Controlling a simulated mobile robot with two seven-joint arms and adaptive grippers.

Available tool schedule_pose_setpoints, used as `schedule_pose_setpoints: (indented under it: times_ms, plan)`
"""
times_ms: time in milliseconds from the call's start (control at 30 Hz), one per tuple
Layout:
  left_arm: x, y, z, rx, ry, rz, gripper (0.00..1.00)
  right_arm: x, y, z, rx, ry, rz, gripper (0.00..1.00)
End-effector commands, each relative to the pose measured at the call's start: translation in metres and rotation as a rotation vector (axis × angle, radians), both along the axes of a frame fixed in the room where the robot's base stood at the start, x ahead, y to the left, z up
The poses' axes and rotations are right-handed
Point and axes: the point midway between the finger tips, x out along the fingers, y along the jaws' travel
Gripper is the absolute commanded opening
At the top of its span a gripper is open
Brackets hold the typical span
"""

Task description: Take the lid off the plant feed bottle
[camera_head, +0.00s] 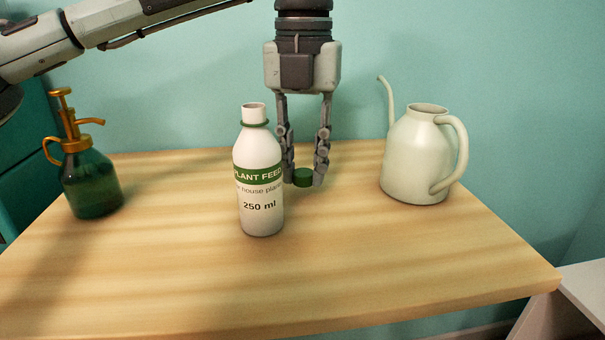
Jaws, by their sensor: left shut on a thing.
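The plant feed bottle (260,188) stands upright near the middle of the table, white with a green label band. Its neck is bare and open at the top, with a green ring around it below the mouth. My left gripper (304,178) points straight down just right of the bottle and a little behind it. Its fingers are shut on the green lid (303,177), which is apart from the bottle, low near the tabletop. I cannot tell whether the lid touches the table. My right gripper is not in view.
A dark green spray bottle (92,184) with a brass pump stands at the left of the wooden table (400,260). A pale watering can (412,160) stands at the right. The front of the table is clear. A white surface (585,290) is at the lower right.

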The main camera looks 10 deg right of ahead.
Motion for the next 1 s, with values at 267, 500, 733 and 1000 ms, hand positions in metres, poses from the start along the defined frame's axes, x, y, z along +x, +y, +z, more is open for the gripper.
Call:
schedule_pose_setpoints:
  times_ms: [267,500,733,1000]
  plan:
    - [0.0,0.0,-0.019,0.0,-0.001,0.0,0.0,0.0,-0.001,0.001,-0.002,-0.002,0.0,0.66]
    - [0.0,0.0,-0.022,0.0,-0.001,0.0,0.0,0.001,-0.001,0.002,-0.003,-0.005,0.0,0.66]
    - [0.0,0.0,-0.022,0.0,-0.001,0.0,0.44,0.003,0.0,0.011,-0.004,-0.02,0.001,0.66]
    - [0.0,0.0,-0.021,0.0,-0.001,0.0,0.44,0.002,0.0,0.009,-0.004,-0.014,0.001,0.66]
